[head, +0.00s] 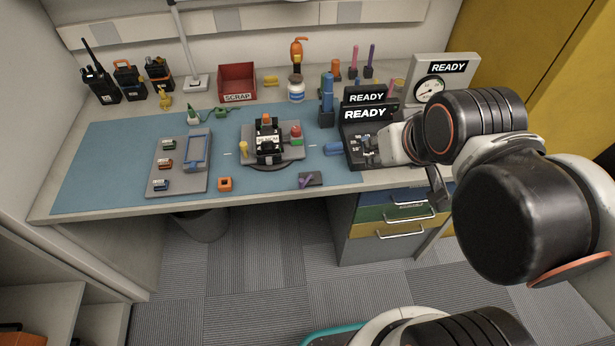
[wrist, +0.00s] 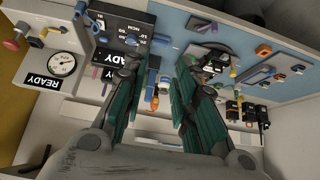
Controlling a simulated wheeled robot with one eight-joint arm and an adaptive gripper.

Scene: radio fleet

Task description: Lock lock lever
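The grey fixture (head: 289,154) at the middle of the blue mat holds a black radio (head: 268,142) upright. A yellow upright lever or peg (head: 243,149) stands at its left side, and a red knob on a green base (head: 296,133) at its right. I cannot tell for sure which part is the lock lever. In the wrist view my gripper (wrist: 158,68) is open, with a clear gap between its dark green fingers and nothing held. The fixture is partly hidden behind the right finger there. In the head view my gripper is right of the fixture, near the READY box.
The black READY box (head: 364,114) and a grey gauge stand (head: 442,67) are at the right. A grey tray (head: 180,163) with small modules lies left of the fixture. A red SCRAP bin (head: 238,83) and bottles stand behind. An orange block (head: 225,184) lies near the front edge.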

